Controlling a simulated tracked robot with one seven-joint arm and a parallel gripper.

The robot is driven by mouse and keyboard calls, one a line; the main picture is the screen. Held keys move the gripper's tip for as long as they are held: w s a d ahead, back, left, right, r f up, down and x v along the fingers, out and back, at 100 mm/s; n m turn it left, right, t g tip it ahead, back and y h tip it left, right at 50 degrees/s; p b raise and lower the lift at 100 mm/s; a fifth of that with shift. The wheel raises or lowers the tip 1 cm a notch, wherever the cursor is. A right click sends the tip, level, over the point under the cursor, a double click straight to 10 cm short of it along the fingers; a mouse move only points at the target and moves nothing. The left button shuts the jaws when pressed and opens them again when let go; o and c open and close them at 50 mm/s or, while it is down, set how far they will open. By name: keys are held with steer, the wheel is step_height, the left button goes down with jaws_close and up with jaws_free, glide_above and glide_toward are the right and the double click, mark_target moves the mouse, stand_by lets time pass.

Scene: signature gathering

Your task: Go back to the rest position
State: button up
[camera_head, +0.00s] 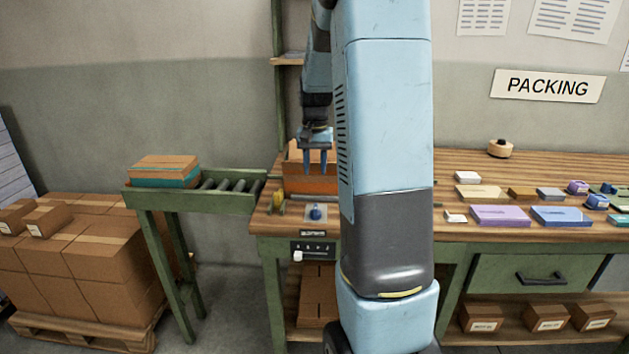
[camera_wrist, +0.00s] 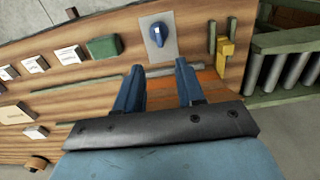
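My gripper (camera_head: 316,172) hangs fingers-down over the left end of the packing bench. In the wrist view its two blue fingers (camera_wrist: 157,68) are apart, with nothing seen held between them. A brown and orange box (camera_head: 312,184) stands on the bench right by the fingers. Whether the fingers touch it cannot be told. My arm fills the middle of the head view and hides part of the bench.
A blue knob on a plate (camera_head: 317,213) is at the bench's front edge. A roller conveyor (camera_head: 225,186) with a carton (camera_head: 165,171) is at left, beside stacked cartons (camera_head: 95,255). Several small boxes and a purple box (camera_head: 500,215) lie on the bench's right.

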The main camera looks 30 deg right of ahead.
steer(key=shift+r, duration=0.65)
steer(key=s+a+r+n+t, duration=0.3)
steer(key=s+a+r, duration=0.7)
steer(key=s+a, duration=0.15)
steer(key=s+a+n+t, duration=0.1)
steer(key=s+a+n, duration=0.1)
steer(key=s, duration=0.5)
steer(key=s+a+n+t, duration=0.1)
steer(key=s+a+n, duration=0.1)
steer(key=s+a, duration=0.3)
steer(key=shift+s+a+r+t, duration=0.2)
steer(key=shift+s+r+t, duration=0.1)
steer(key=shift+s, duration=0.95)
